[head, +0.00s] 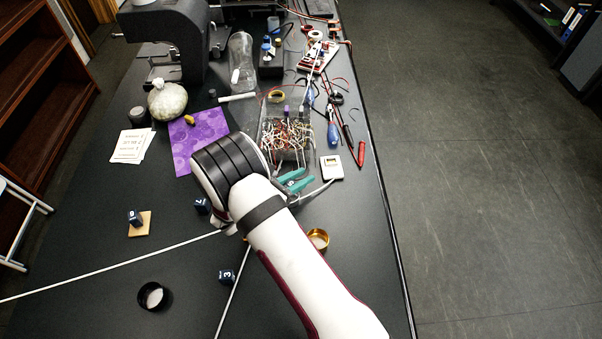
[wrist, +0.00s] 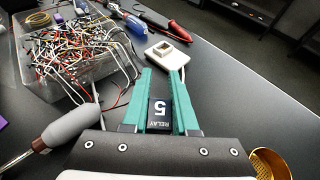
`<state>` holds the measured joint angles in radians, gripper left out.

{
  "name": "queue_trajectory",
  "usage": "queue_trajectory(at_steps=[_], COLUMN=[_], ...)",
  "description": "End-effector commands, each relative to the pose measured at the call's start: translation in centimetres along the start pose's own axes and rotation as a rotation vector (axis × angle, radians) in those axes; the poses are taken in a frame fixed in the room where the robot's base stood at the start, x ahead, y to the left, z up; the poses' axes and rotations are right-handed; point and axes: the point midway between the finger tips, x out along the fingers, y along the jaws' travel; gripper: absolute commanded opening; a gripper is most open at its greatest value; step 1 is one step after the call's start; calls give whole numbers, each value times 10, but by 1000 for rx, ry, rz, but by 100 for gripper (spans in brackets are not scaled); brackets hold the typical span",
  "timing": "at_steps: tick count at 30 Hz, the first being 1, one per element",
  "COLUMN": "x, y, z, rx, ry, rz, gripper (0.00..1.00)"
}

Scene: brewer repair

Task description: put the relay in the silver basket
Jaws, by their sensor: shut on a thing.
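My gripper (wrist: 162,80) has teal fingers shut on a small dark relay (wrist: 158,113) marked 5 and RELAY. In the head view my gripper (head: 297,182) is above the table beside the wire bin, partly behind my arm; the relay cannot be made out there. A gold round basket (head: 318,234) stands on the table to the right of my arm and also shows at the lower right of the wrist view (wrist: 262,160). A round black-walled container (head: 143,296) with a pale inside stands at lower left. I cannot make out a clearly silver basket.
Other dark numbered blocks stand at left: one on a wooden square (head: 145,229), one marked 7 (head: 202,205), one marked 3 (head: 227,277). A clear bin of wires (head: 290,135), a white square device (head: 332,167) and screwdrivers crowd the back right.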

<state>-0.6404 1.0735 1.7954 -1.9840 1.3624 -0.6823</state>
Motion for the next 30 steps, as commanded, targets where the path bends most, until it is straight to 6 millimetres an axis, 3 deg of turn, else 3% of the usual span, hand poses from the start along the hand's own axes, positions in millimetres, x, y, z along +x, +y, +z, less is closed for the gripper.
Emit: queue_trajectory(at_steps=[2, 3, 9, 26, 30], x=[0, 0, 0, 0, -7], y=[0, 0, 0, 0, 0], z=[0, 0, 0, 0, 16], rx=[0, 0, 0, 0, 2], ry=[0, 0, 0, 0, 0], rz=[0, 0, 0, 0, 1], gripper=[0, 30, 62, 62, 62])
